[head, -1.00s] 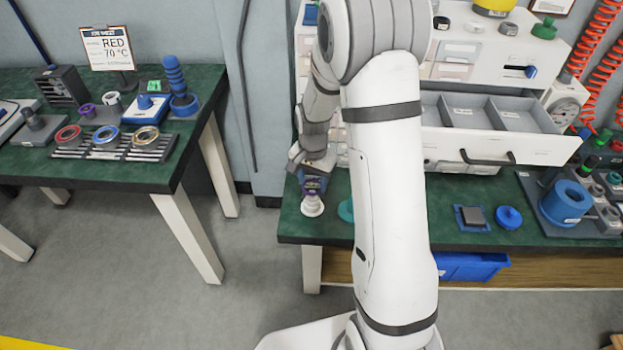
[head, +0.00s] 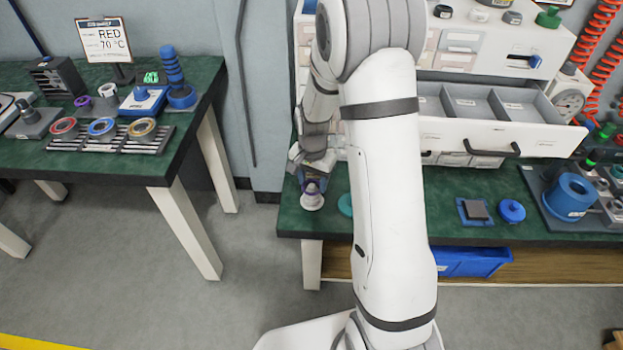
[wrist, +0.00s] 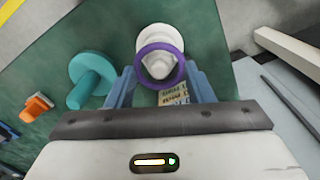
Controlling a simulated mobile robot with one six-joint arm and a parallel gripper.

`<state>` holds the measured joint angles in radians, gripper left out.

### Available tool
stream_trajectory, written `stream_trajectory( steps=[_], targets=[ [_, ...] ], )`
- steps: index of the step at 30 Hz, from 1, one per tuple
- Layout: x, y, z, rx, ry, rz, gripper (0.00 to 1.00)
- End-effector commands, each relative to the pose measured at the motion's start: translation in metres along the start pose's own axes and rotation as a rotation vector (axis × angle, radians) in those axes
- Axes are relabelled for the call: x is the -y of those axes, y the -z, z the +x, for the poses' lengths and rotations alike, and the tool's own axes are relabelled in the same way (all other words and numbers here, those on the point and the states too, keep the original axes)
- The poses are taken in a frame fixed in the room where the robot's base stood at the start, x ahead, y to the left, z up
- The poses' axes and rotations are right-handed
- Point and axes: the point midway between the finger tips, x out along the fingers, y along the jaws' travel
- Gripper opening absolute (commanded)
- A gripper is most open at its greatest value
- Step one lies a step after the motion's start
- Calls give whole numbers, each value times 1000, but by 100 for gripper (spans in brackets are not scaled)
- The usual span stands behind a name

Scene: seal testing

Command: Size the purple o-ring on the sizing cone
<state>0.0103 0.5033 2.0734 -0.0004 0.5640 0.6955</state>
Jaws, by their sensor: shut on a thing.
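The purple o-ring (wrist: 138,66) is held between the two blue fingers of my gripper (wrist: 160,76) in the wrist view. The white sizing cone (wrist: 158,67) shows through the ring's opening, and part of its base shows beyond the ring. In the head view the cone (head: 312,202) stands upright near the left front edge of the right bench, with my gripper (head: 314,182) right at its top. The ring appears around or just over the cone's upper part. I cannot tell whether it touches the cone.
A teal flanged part (wrist: 88,72) lies on the green bench close beside the cone. An open drawer (head: 500,137) juts over the bench to the right. The left bench (head: 150,172) holds several rings on a rack. My own arm hides the bench's middle in the head view.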

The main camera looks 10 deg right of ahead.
Motion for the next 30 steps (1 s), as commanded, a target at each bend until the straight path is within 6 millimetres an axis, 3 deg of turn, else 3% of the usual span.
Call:
stream_trajectory(
  steps=[30],
  targets=[
    [0,0,32,1,-1,0,27]
  ],
)
